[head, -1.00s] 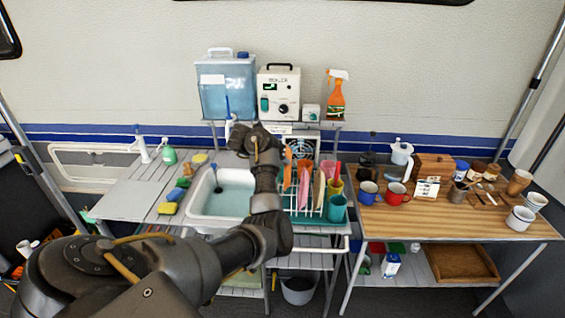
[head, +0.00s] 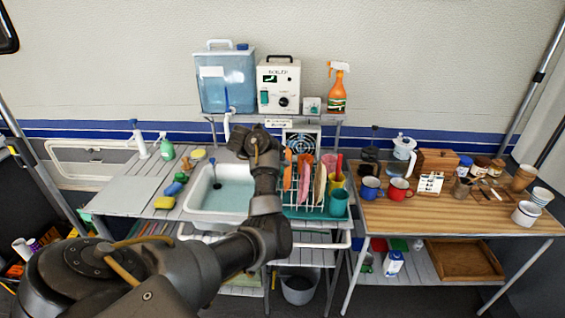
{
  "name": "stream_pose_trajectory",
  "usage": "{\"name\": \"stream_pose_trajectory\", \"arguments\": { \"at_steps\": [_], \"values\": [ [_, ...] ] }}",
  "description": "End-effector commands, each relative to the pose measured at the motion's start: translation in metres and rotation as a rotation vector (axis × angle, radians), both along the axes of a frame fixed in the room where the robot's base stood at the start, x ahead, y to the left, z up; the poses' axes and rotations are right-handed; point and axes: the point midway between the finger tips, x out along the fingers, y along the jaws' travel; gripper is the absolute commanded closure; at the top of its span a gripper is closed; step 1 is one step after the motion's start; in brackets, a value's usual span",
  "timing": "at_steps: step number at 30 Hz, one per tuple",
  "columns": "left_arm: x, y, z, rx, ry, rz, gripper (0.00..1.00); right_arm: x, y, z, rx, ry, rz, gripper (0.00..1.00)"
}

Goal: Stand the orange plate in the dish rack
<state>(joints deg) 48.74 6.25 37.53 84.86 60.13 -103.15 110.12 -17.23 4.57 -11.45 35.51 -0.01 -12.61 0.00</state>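The dish rack (head: 311,211) stands right of the sink, with white wires over a teal base. I cannot tell which is the orange plate, or whether the thinner one is in the rack. My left gripper (head: 256,146) is over the back of the counter, up and left of the rack. Its fingers are dark and small, and I cannot see whether they are open or hold anything. My forearm hides the rack's left side. My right gripper is out of view.
The sink (head: 200,203) with water lies left of my arm. A shelf with the water tank (head: 227,82) and boiler (head: 279,88) stands behind. Mugs crowd the wooden table (head: 440,217).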

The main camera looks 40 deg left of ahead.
Motion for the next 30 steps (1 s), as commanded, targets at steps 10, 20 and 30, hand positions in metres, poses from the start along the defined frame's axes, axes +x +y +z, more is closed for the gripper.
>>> {"name": "stream_pose_trajectory", "arguments": {
  "at_steps": [10, 20, 30],
  "values": [
    [0.000, 0.000, 0.000, 0.001, 0.000, -0.001, 0.70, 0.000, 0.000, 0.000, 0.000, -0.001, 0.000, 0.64],
    [-0.013, 0.006, 0.013, 0.005, 0.000, 0.004, 0.70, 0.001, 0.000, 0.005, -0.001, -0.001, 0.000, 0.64],
    [-0.059, 0.013, 0.064, -0.001, 0.000, 0.000, 0.70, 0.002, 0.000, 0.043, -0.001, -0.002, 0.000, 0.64]
  ]
}}
